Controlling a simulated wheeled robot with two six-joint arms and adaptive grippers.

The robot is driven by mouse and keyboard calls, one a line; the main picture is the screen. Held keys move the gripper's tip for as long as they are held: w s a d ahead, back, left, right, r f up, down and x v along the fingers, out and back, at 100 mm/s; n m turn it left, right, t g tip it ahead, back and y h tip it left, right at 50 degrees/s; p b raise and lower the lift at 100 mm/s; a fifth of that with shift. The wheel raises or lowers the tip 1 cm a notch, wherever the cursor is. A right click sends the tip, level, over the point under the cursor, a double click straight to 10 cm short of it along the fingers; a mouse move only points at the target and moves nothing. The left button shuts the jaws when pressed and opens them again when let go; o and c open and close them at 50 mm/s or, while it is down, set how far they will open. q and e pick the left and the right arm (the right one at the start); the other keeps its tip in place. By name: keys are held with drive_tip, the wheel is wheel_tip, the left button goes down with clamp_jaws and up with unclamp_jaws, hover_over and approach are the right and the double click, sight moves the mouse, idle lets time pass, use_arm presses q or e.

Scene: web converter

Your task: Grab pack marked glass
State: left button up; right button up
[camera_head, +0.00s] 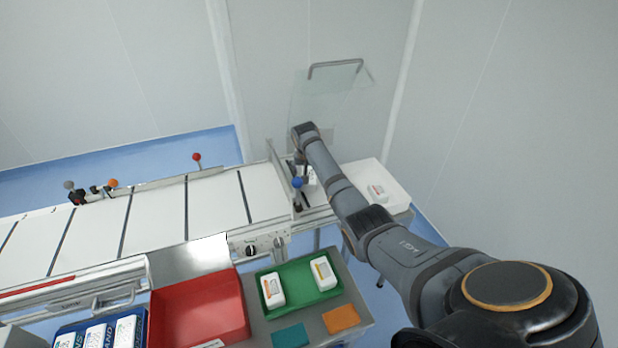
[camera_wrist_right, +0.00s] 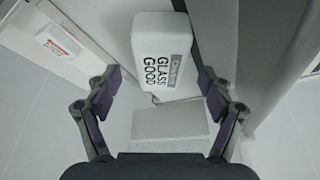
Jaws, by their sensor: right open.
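The white pack marked GLASS GOOD (camera_wrist_right: 160,50) lies in the right wrist view, at the top middle with its lettering towards the camera. My right gripper (camera_wrist_right: 160,80) is open, with one finger on each side of the pack's lower part; a gap shows on both sides, and I cannot tell how far ahead the pack lies. In the head view my right arm reaches to the conveyor's right end and hides most of the gripper and the pack. My left gripper is out of view.
Another white pack with a red label (camera_head: 377,192) sits in a white tray (camera_head: 395,180) right of my arm. A blue-knobbed lever (camera_head: 297,183) stands close to my wrist. A clear panel (camera_head: 325,95) is behind. A green tray (camera_head: 297,303) and red tray (camera_head: 200,310) are in front.

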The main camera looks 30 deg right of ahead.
drive_tip(key=shift+w+d+f, duration=0.2)
drive_tip(key=shift+w+f, duration=0.05)
drive_tip(key=shift+f, duration=0.4)
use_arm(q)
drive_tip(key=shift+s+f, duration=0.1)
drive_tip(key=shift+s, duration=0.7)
use_arm(e)
drive_tip(key=shift+s, duration=0.1)
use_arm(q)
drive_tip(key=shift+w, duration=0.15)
use_arm(e)
drive_tip(key=shift+f, duration=0.2)
drive_tip(key=c, duration=1.3)
drive_tip(key=shift+r, duration=0.1)
drive_tip(key=shift+c, duration=0.2)
